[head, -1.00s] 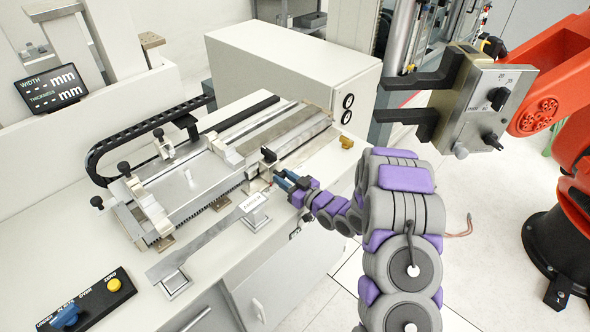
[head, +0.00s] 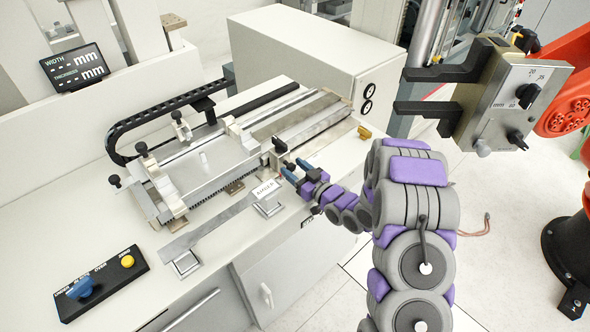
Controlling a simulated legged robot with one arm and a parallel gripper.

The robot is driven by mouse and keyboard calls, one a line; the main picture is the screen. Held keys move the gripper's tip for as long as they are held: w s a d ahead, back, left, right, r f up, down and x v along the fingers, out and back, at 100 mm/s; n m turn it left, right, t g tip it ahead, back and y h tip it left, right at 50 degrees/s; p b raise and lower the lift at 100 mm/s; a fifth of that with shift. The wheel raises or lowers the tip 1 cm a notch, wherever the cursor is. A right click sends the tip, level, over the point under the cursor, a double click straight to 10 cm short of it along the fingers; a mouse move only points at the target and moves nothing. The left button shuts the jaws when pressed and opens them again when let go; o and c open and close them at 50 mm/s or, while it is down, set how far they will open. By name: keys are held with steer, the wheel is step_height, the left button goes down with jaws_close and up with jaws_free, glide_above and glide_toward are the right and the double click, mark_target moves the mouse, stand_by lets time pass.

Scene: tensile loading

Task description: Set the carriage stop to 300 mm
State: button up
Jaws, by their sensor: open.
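The measuring bench (head: 215,190) has a metal carriage with a toothed front edge and long rails. A small dark block with a knob (head: 279,146), apparently the carriage stop, sits at the front rail, right of the carriage's clamp (head: 243,138). Its scale and setting are too small to read. No object shows between the fingers. I cannot tell whether a finger touches the block.
A flat metal specimen (head: 215,225) lies across two small stands in front of the bench. A control panel (head: 95,283) with blue and yellow knobs is at the lower left. A display (head: 75,67) shows dashes. A grey test-machine grip (head: 500,95) and an orange robot arm (head: 568,90) are at the right.

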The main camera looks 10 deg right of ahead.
steer(key=p+v, duration=0.1)
steer(key=v, duration=1.6)
steer(key=shift+d, duration=0.15)
steer(key=shift+s, duration=0.1)
